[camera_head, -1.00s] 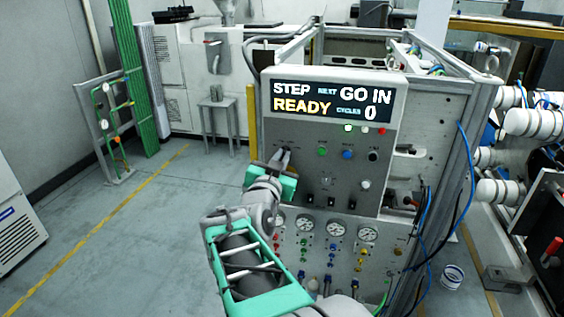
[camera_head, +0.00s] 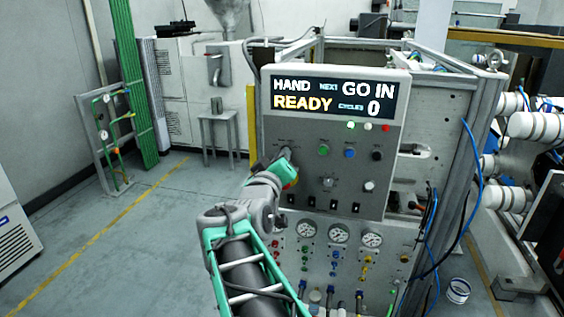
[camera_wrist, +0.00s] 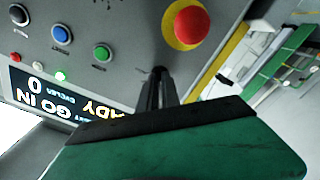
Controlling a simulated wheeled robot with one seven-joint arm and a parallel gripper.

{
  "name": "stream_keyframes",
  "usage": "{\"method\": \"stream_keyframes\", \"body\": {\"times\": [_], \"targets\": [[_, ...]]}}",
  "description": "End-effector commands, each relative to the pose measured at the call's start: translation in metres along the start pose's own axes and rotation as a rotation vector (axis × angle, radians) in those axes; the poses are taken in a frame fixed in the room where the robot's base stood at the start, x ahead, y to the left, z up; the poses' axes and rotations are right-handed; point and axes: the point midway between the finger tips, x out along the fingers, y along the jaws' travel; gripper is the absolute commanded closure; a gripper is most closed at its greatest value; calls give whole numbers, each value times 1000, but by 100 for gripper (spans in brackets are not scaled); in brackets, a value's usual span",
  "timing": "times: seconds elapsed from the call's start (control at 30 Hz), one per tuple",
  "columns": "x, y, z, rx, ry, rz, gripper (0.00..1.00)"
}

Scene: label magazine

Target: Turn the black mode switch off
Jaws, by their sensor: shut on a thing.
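My gripper (camera_head: 286,153) is at the upper left of the grey control panel (camera_head: 347,212), below the display. Its fingers are shut on the black mode switch, which they almost wholly hide. In the wrist view the dark fingers (camera_wrist: 158,88) reach the panel face, and the switch's pointing direction cannot be made out. The display (camera_head: 340,98) reads HAND, NEXT GO IN, READY, CYCLES 0.
A red emergency stop with a yellow collar (camera_wrist: 190,25) is close to my gripper. Green (camera_head: 323,150), blue (camera_head: 349,152) and black (camera_head: 376,156) buttons stand to the right. Gauges and hoses are below. The floor at left is open.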

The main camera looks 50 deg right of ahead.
Motion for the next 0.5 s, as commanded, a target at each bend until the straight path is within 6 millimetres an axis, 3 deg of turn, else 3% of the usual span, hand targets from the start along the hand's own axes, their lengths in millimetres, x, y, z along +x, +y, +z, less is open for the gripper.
{"method": "stream_keyframes", "body": {"times": [0.5], "targets": [[0, -1, 1, -395, -2, -2, 100]]}}
